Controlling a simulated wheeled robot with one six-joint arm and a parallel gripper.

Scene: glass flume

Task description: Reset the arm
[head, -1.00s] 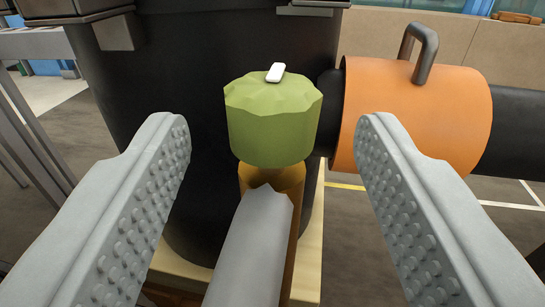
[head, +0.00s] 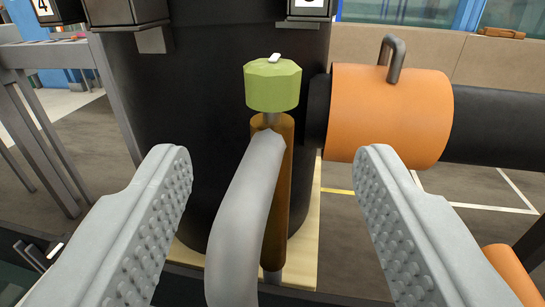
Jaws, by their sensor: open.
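My gripper (head: 272,165) is open, with its two grey studded fingers wide apart at the left and right of the head view. Nothing is held between them. Beyond the gap stands a green faceted knob (head: 272,87) with a small white mark on top. It sits on a thin stem above an upright brown cylinder (head: 277,210). A thick grey hose (head: 245,215) bends down from the top of the brown cylinder towards me. The fingers are apart from the knob and the hose.
A large black tank (head: 200,110) stands behind the knob on a pale wooden board (head: 306,240). An orange collar (head: 390,113) with a grey handle (head: 391,58) surrounds a black pipe (head: 500,126) at right. A grey-legged table (head: 50,80) stands at left. Floor shows at right.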

